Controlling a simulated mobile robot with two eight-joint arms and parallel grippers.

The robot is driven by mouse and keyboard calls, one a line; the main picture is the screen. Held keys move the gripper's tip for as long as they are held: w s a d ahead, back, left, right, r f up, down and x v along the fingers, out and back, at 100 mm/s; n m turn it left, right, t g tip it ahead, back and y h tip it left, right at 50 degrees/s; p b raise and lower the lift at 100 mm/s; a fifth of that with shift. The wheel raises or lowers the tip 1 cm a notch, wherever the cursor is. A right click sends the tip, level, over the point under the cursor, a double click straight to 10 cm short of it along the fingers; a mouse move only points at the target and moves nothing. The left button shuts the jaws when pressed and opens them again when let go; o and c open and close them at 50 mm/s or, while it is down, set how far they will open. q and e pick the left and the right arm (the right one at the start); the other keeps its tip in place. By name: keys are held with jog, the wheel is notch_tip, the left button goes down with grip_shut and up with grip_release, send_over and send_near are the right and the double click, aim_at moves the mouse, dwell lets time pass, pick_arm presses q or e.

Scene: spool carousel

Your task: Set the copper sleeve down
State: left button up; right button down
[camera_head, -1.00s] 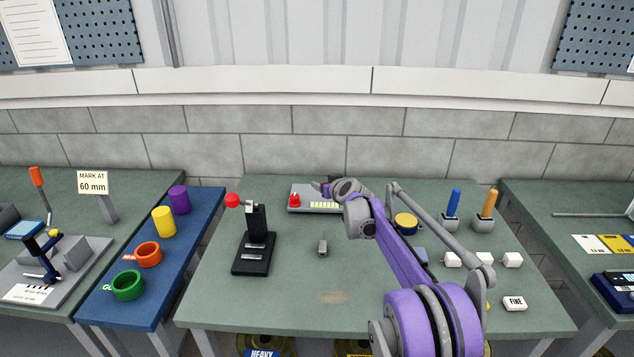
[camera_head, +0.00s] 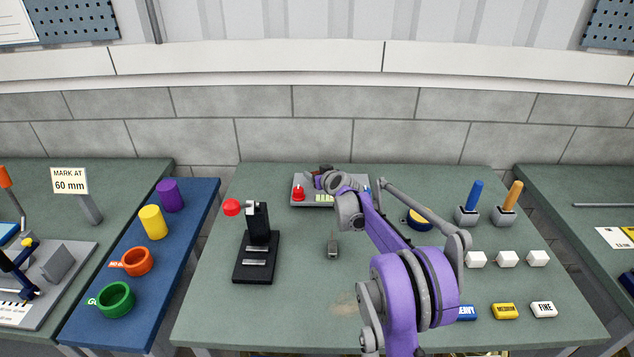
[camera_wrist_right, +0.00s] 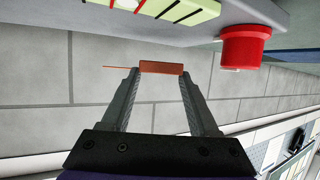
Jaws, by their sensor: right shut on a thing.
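My right gripper (camera_head: 315,180) is at the far side of the middle table, over or beside the grey device with the red button; the height gap is hard to judge. In the right wrist view its fingers (camera_wrist_right: 160,75) are shut on the copper sleeve (camera_wrist_right: 161,68), a short copper-coloured piece lying across the fingertips. A thin copper-coloured wire (camera_wrist_right: 120,67) sticks out to the left of it. In the head view the sleeve is too small to make out surely. My left gripper is not in view.
The grey device (camera_head: 300,203) has a red button (camera_head: 298,193) and a pale green strip (camera_head: 325,198). White cubes (camera_head: 507,259) lie right. The table's front left is clear.

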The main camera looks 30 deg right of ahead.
jog(key=shift+f, duration=1.55)
jog(key=shift+f, duration=0.15)
jog(key=shift+c, duration=0.7)
grip_release()
jog(key=shift+s+r, duration=0.2)
jog(key=shift+r, duration=0.1)
jog(key=v, duration=1.1)
jog(key=shift+s, duration=0.25)
jog(key=shift+r, duration=0.1)
